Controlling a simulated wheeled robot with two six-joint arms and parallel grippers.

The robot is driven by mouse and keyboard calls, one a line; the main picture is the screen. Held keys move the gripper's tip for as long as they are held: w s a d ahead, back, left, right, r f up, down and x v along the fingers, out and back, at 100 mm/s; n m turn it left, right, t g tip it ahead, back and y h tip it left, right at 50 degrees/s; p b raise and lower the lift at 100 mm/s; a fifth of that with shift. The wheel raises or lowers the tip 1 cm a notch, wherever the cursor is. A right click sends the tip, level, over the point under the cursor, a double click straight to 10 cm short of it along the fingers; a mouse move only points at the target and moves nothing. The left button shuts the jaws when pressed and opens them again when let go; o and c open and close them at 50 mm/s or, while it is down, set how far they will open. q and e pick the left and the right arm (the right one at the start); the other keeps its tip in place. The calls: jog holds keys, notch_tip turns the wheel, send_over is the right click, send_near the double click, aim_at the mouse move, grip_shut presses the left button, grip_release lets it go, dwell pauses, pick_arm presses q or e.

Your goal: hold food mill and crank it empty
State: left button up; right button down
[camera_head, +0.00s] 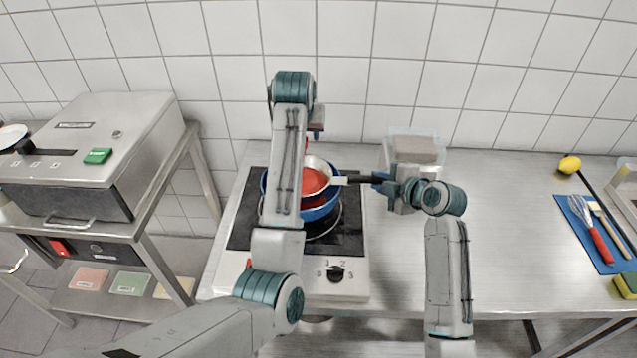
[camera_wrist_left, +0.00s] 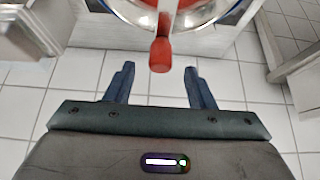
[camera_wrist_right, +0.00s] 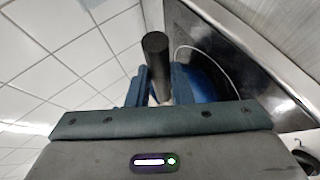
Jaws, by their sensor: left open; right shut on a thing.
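The food mill (camera_head: 334,170) is a pale metal bowl with red food in it, above a blue pot (camera_head: 325,211) on the stove. Its dark handle (camera_wrist_right: 155,58) points right, and my right gripper (camera_head: 384,182) is shut on it. The mill's crank has a red knob (camera_wrist_left: 160,55). My left gripper (camera_wrist_left: 160,76) is open, with the knob in front of and between its fingers, not clamped.
The stove (camera_head: 338,286) stands on a steel table (camera_head: 500,240). A clear container (camera_head: 412,134) is behind my right gripper. A steel appliance (camera_head: 95,150) stands left.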

pick_arm(q)
jog(key=shift+r, duration=3.45)
jog(key=shift+c, duration=0.4)
jog(key=shift+a+f+m, duration=0.2)
jog(key=shift+m, duration=0.3)
jog(key=s+a+f+m+g+h, duration=0.15)
jog(key=a+m+g+h, duration=0.35)
jog(key=m, duration=0.6)
jog(key=shift+w+d+f+t, duration=0.35)
jog(key=shift+d+f, duration=0.4)
jog(key=shift+f, duration=0.25)
jog(key=shift+w+d+f+t, duration=0.3)
jog(key=shift+d+f, duration=0.45)
jog(key=shift+f, duration=0.3)
jog(key=shift+w+d+f+t, duration=0.25)
jog(key=shift+d+f+t, duration=0.1)
jog(key=shift+d+f, duration=0.55)
jog(key=shift+a+f+h, duration=0.1)
jog(key=shift+a+h, duration=0.05)
jog(key=shift+h, duration=0.15)
jog(key=c, duration=1)
